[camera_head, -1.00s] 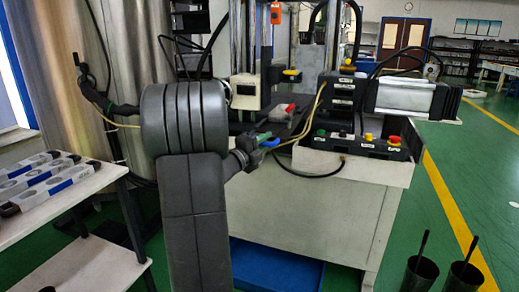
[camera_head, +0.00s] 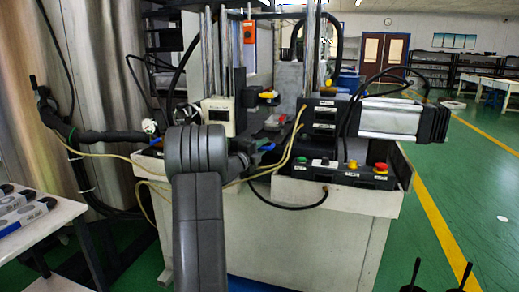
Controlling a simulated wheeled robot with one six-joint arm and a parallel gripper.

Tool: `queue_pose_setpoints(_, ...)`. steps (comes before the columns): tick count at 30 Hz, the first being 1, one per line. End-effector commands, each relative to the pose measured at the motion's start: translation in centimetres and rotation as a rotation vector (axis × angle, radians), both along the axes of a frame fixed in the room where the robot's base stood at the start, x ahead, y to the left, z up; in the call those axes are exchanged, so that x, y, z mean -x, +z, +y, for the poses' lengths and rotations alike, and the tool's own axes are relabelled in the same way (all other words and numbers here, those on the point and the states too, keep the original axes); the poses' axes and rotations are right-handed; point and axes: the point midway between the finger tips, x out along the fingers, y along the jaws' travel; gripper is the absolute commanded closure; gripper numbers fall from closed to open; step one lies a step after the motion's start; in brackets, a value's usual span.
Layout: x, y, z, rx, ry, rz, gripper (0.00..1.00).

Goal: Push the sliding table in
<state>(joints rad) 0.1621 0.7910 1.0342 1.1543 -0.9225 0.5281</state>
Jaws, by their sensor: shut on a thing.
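The sliding table (camera_head: 278,130) is a dark plate low between the upright columns of the machine, with a grey and red piece (camera_head: 274,122) on it. My gripper (camera_head: 262,148) is at the front of this table, just beyond my dark arm. It is shut on the table's front handle, where a blue part (camera_head: 266,147) shows. The fingers are small in the view, and my wrist hides part of the grip.
The white machine base (camera_head: 330,225) stands directly ahead. A control box with coloured buttons (camera_head: 350,172) is on its right, with loose cables nearby. A side table with tools (camera_head: 30,215) is at left.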

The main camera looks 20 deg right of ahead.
Motion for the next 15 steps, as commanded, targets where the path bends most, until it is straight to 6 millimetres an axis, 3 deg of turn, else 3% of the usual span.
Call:
queue_pose_setpoints(1, -0.30, 0.95, -0.30, 0.009, -0.002, -0.012, 1.00)
queue_pose_setpoints(15, -1.28, 0.96, -0.87, 0.009, 0.001, -0.013, 1.00)
